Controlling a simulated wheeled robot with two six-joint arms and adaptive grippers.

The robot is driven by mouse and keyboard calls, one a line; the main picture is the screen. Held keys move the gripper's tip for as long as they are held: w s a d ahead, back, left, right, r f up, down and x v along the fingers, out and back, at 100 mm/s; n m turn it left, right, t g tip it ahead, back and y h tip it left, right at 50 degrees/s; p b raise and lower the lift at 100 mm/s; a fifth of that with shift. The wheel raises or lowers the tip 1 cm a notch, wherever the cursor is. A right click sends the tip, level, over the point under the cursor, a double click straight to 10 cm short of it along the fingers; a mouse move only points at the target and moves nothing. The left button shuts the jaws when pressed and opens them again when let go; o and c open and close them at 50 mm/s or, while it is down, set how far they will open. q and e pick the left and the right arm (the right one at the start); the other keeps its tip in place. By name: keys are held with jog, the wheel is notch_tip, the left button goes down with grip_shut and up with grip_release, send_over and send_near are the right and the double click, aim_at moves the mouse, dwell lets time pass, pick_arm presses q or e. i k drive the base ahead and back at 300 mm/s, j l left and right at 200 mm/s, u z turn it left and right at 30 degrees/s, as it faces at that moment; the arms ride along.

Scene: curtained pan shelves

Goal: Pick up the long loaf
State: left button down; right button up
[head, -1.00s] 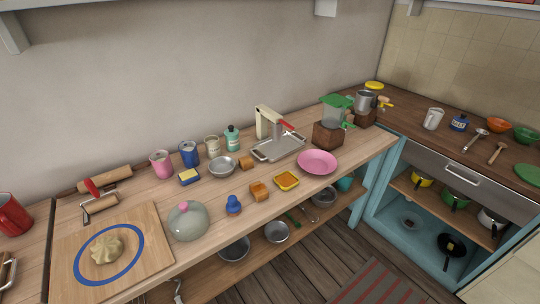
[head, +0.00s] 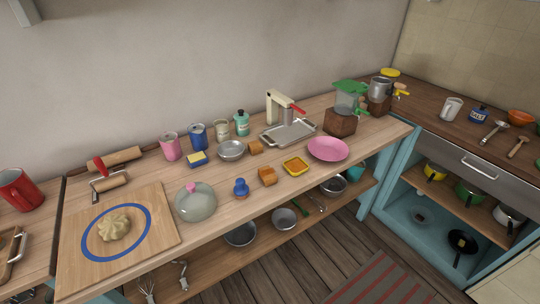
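I do not see a long loaf that I can make out in the head view. Small orange-brown blocks, one by the steel bowl (head: 255,147) and one nearer the front edge (head: 267,177), lie on the wooden counter (head: 215,232); they are short, and I cannot tell what they are. A pale lump of dough (head: 114,228) sits inside a blue ring on the wooden board (head: 160,255) at the left. Neither of my grippers is in view.
A glass dome (head: 196,203), a pink plate (head: 328,149), a metal tray (head: 288,132) and several cans and bottles stand on the counter. A red mug (head: 20,190) is at far left. Pots fill the blue shelves (head: 432,220) at right. The wooden floor (head: 330,255) in front shows free room.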

aim_at(267, 174)
jog(key=i+l, duration=0.2)
jog(key=l, duration=0.15)
jog(key=i+l, duration=0.2)
jog(key=l, duration=0.15)
jog(key=i+l, duration=0.25)
jog(key=i+l+u, duration=0.1)
jog(key=u, duration=0.25)
jog(key=l+u, duration=0.55)
jog(key=u, duration=0.15)
jog(key=i, duration=0.05)
